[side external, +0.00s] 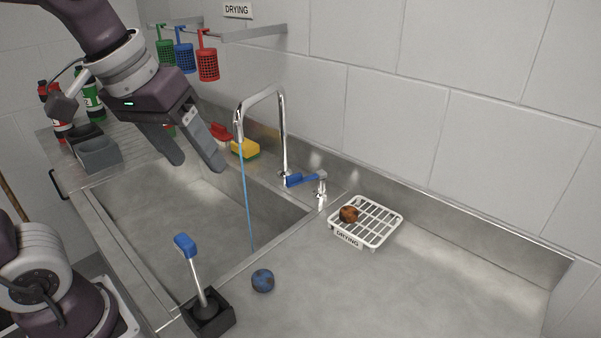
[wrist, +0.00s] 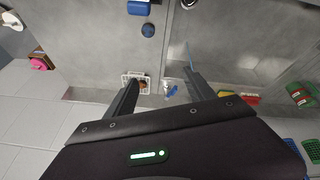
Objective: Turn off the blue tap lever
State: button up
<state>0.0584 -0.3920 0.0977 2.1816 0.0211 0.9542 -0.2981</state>
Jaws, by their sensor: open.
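The blue tap lever (side external: 302,180) sits at the base of the chrome tap (side external: 284,130), beside the sink's back right corner. A thin blue stream of water (side external: 246,195) runs from the spout down into the sink (side external: 165,225). My gripper (side external: 198,168) is open and empty, above the sink and to the left of the tap, apart from the lever. In the wrist view the blue lever (wrist: 171,90) shows small between the two fingers (wrist: 160,85), farther off than the fingertips.
A white drying rack (side external: 365,221) with a brown round item stands right of the tap. A yellow sponge (side external: 245,149) lies behind the sink. Coloured baskets (side external: 185,55) hang on the wall.

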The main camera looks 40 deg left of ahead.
jog(key=w+a+f+n+g+y, duration=0.1)
jog(key=w+n, duration=0.1)
jog(key=w, duration=0.5)
jog(key=w+a+f+n+g, duration=0.1)
jog(key=w+a+n, duration=0.15)
jog(key=w, duration=0.35)
jog(key=n+g+y, duration=0.1)
jog(key=n+y, duration=0.2)
jog(key=n, duration=0.3)
send_near(294, 175)
jog(key=f, duration=0.2)
jog(key=shift+n, duration=0.25)
jog(key=x, duration=0.6)
jog(key=shift+w+a+f, duration=0.2)
jog(key=shift+a, duration=0.25)
grip_shut()
